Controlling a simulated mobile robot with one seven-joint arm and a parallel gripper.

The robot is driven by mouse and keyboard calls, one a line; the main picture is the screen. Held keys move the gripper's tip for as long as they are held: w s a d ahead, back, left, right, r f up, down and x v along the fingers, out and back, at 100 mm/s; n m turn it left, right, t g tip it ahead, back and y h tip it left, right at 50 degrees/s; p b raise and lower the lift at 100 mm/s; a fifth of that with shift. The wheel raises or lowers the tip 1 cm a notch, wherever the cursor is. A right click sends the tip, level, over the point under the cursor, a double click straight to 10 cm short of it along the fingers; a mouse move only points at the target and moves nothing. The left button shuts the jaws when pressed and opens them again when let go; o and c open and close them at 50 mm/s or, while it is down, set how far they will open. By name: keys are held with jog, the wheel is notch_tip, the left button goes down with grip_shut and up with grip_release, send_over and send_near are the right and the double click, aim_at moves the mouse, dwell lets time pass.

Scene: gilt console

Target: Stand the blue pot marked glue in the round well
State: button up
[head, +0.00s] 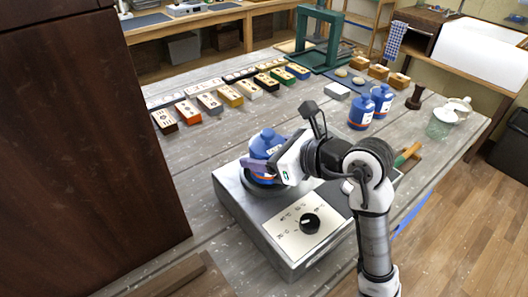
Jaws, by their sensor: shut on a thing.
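A blue pot (267,141) with a rounded top and short neck is at the back left of a grey heater box (228,191). My gripper (268,171) is shut on the pot from the right, and its pale body hides part of the pot's side and any lettering. The pot looks about upright. The round well (248,184) shows as a dark ring on the box top under the pot. The pot is over or in this ring; I cannot tell whether its base rests on the bottom.
Two more blue pots (361,113) (382,99) stand at the back right. A row of coloured blocks (231,96) and a green press frame (318,40) are behind. A dark cabinet (90,140) blocks the left.

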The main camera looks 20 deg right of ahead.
jog(key=shift+f, duration=0.4)
jog(key=shift+f+b, duration=0.2)
jog(key=shift+b, duration=0.15)
jog(key=o, duration=1.3)
jog(key=shift+r, duration=0.15)
jog(key=shift+r+p, duration=0.2)
jog(key=shift+p, duration=0.3)
jog(key=b+v, duration=0.4)
jog(key=v, duration=0.7)
jog(key=shift+f+b, duration=0.2)
jog(key=shift+b, duration=0.15)
jog(key=shift+s+d+r, duration=0.3)
jog(key=shift+s, duration=0.05)
